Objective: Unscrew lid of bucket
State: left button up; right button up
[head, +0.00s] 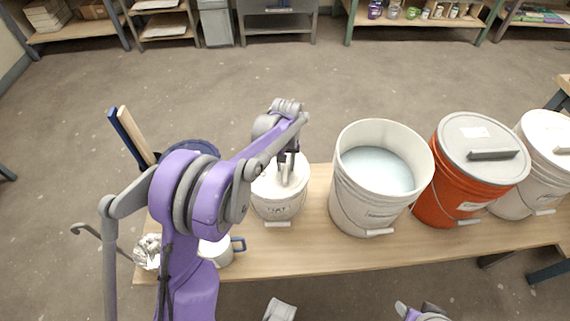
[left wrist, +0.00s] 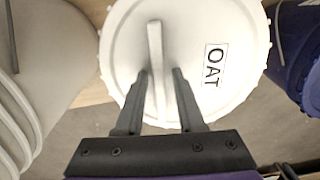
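The white bucket (head: 279,210) stands on the wooden table in the head view, left of the larger buckets. Its white lid (left wrist: 210,35) has a raised bar handle (left wrist: 155,45) and a label reading OAT, seen in the left wrist view. My left gripper (head: 287,176) is over the lid in the head view. In the left wrist view its two fingers (left wrist: 159,72) are apart, one on each side of the bar, with visible gaps. The lid sits on the bucket.
An open white bucket (head: 345,206) with pale contents, an orange bucket (head: 434,200) with a grey lid, and another white bucket (head: 518,200) stand to the right. A mug (head: 217,253) and crumpled foil-like item (head: 146,250) are at left. The table's front strip (head: 310,253) is clear.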

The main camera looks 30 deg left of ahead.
pick_arm(q)
jog(key=shift+w+d, duration=0.1)
jog(key=shift+d, duration=0.05)
dwell(0.4)
jog(key=o, duration=0.7)
jog(key=shift+r+p, duration=2.2)
jog(key=shift+r, duration=1.3)
jog(key=shift+c, duration=0.5)
notch_tip(320, 180, up, 5)
jog(key=shift+f+p, duration=0.1)
jog(key=shift+p, duration=0.35)
jog(key=c, duration=0.5)
jog(key=shift+f+b, duration=3.75)
jog(key=shift+f, duration=2.25)
jog(key=shift+c, duration=0.4)
grip_shut()
